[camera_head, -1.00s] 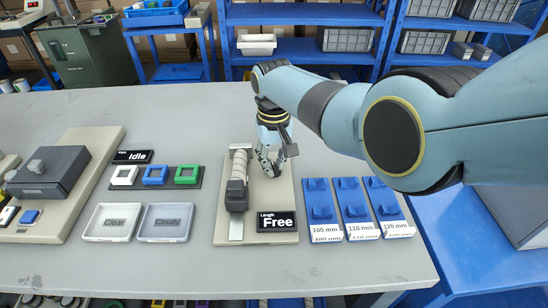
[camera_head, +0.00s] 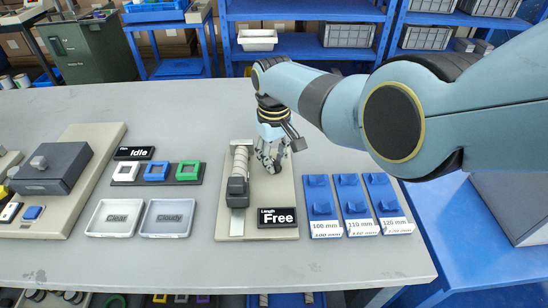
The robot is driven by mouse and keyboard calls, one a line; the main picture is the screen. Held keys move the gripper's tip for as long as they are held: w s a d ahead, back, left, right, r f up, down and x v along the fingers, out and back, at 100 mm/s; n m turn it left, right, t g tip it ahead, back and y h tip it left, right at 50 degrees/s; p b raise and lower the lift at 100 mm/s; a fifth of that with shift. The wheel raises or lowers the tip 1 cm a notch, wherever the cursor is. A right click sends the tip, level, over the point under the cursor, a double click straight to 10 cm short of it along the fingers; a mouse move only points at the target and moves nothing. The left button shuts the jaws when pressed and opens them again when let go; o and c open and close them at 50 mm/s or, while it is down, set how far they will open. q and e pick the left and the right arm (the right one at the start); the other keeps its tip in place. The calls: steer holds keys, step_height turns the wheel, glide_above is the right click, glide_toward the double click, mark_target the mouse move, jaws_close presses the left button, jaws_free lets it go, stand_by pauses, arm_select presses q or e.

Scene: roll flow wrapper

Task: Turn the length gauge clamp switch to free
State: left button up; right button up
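The length gauge (camera_head: 224,222) is a beige board near the middle of the table, carrying a grey rail with a dark sliding block (camera_head: 237,191). A black sign (camera_head: 277,217) at its front right reads "Length Free". My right gripper (camera_head: 270,162) points down over the board's back right part, just right of the rail. Its fingers hide the spot beneath, and I see no clamp switch there. I cannot tell whether the fingers hold anything. My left gripper is out of view.
Blue blocks on plates marked 100 mm (camera_head: 322,227), 110 mm (camera_head: 357,227) and 120 mm (camera_head: 392,224) stand right of the gauge. Trays marked Clear (camera_head: 110,232) and Cloudy (camera_head: 166,231) lie left, below a "Film Idle" sign (camera_head: 134,153). The table's front strip is clear.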

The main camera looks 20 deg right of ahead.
mark_target(274, 162)
steer(key=shift+o, duration=1.1)
steer(key=shift+r, duration=0.1)
step_height(274, 162, up, 12)
steer(key=shift+s+f, duration=0.1)
steer(key=shift+f, duration=0.1)
